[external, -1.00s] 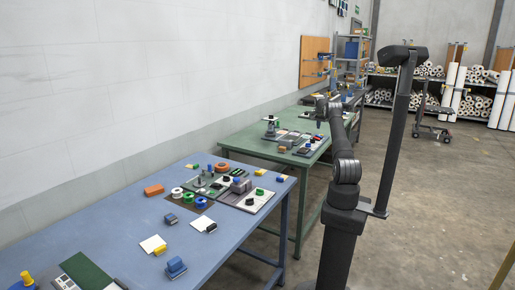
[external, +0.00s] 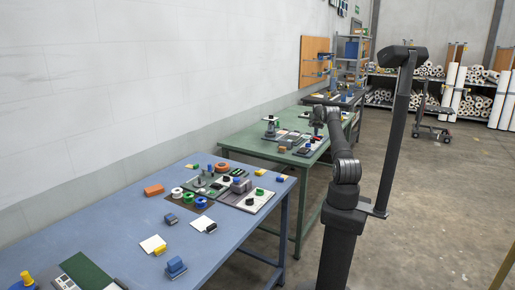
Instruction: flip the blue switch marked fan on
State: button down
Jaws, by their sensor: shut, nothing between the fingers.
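My gripper (external: 317,133) is at the end of my arm over the right part of the green table (external: 236,143). It points down, close above or beside the dark panel there. Its fingers are shut with nothing visible between them, though they are very small in this view. A panel group (external: 286,138) lies on the green table just left of my gripper. I cannot make out the blue switch marked fan or its position; it is too small or hidden behind my gripper. I cannot tell whether the fingertips touch anything.
The blue table (external: 110,224) in front holds a panel board (external: 247,201), an orange block (external: 154,190), a blue block (external: 176,267) and other small parts. A grey device (external: 270,127) stands on the green table. A dark table (external: 338,99) lies beyond.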

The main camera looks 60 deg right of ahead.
jog(key=shift+s, duration=0.2)
jog(key=shift+s+r, duration=0.2)
jog(key=shift+s, duration=0.45)
jog(key=w+a+r, duration=0.1)
jog(key=w+r, duration=0.1)
jog(key=r, duration=0.4)
jog(key=w+a+r, duration=0.1)
jog(key=w+r, duration=0.1)
jog(key=r, duration=0.5)
jog(key=shift+a, duration=0.4)
jog(key=s+d+f, duration=0.1)
jog(key=f, duration=0.2)
jog(key=s+d+f, duration=0.1)
jog(key=f, duration=0.2)
jog(key=s+f, duration=0.1)
jog(key=f, duration=0.2)
jog(key=shift+s+d+f, duration=0.15)
jog(key=shift+s+d, duration=0.25)
jog(key=v, duration=0.6)
